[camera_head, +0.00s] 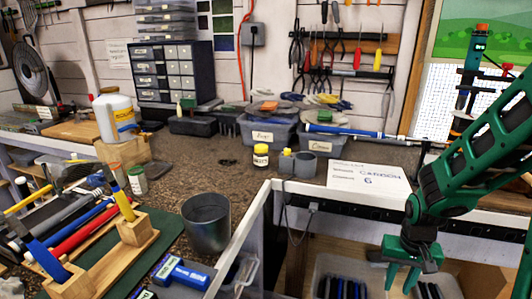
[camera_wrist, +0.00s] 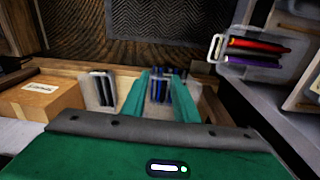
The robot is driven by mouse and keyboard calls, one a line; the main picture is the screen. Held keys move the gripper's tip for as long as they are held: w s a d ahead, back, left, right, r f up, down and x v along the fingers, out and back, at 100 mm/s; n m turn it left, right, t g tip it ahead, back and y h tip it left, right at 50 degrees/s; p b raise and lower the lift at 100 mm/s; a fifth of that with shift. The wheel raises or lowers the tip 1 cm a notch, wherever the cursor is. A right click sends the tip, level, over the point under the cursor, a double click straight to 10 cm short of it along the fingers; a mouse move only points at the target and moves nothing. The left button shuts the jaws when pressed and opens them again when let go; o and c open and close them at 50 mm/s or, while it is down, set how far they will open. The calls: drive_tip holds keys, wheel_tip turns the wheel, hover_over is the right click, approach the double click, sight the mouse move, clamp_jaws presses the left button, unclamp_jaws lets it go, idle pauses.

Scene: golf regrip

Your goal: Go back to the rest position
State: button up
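My gripper (camera_head: 402,280) hangs at the lower right of the head view, pointing down in front of the bench over an open storage space. In the wrist view my gripper (camera_wrist: 163,78) shows two green fingers apart, with no held object visible between them. A bin of dark and blue grips (camera_wrist: 160,90) lies beyond the fingers. In the head view a bin of dark grips (camera_head: 340,286) is just left of the fingers. Its depth below my gripper is hard to tell.
The bench edge and a paper card (camera_head: 368,182) are close to my arm. A blue-gripped club (camera_head: 345,131) lies across the bench's back. A grey cup (camera_head: 207,222) and a wooden stand (camera_head: 132,250) are left. In the wrist view a cardboard box (camera_wrist: 40,98) is left.

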drive_tip(key=s+d+r+m, duration=0.1)
drive_tip(key=s+d+r, duration=0.2)
drive_tip(key=s+r, duration=0.5)
drive_tip(key=s+d+r+m, duration=0.1)
drive_tip(key=s+d+r, duration=0.2)
drive_tip(key=s+r, duration=0.5)
drive_tip(key=shift+s+r+y, duration=0.15)
drive_tip(key=shift+s+y, duration=0.15)
drive_tip(key=shift+s, duration=0.65)
drive_tip(key=shift+a, duration=0.15)
